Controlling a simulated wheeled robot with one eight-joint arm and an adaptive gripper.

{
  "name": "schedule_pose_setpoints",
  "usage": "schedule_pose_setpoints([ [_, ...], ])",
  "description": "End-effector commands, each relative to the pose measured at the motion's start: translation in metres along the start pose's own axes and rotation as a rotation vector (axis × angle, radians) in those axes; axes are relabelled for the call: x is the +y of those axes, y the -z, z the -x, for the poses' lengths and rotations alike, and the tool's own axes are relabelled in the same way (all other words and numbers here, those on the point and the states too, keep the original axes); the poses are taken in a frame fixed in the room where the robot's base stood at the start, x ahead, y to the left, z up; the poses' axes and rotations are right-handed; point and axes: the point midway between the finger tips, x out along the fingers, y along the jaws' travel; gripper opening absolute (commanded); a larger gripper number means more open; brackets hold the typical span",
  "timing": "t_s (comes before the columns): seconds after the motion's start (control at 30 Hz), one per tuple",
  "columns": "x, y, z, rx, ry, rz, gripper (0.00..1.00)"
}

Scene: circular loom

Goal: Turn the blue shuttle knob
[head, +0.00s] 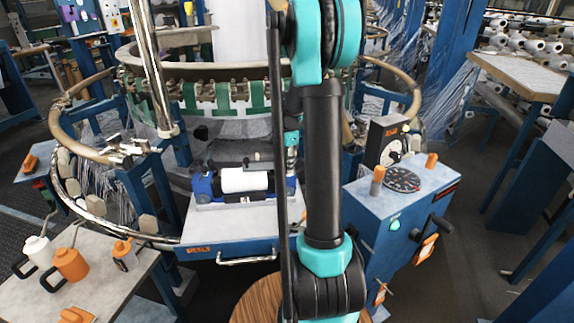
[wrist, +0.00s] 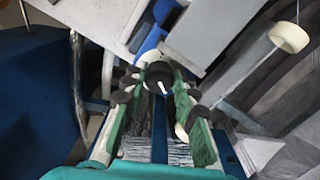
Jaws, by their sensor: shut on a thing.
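The blue shuttle unit (head: 205,186) carries a white roll (head: 245,180) and sits on a grey-topped stand at the front of the loom. In the wrist view, a round dark knob (wrist: 158,77) with a white pointer mark lies between the fingertips. The pointer runs nearly along the picture's vertical, tilted slightly. A bright blue part (wrist: 152,42) shows just beyond it. My gripper (wrist: 156,70) is shut on the knob, with a finger on each side. In the head view, my arm hides the knob and most of the gripper.
A blue control box (head: 405,215) with a dial and orange knobs stands right of my arm. A curved metal rail (head: 75,195) rings the loom's left side. A table with orange and white cans (head: 70,264) is at the front left.

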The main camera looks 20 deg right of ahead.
Motion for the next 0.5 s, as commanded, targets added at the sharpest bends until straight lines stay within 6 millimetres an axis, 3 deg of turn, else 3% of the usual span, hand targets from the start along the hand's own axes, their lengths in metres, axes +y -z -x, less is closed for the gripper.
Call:
schedule_pose_setpoints([
  [0.5,0.0013,0.0004,0.0002,0.000,0.000,0.467,0.00],
])
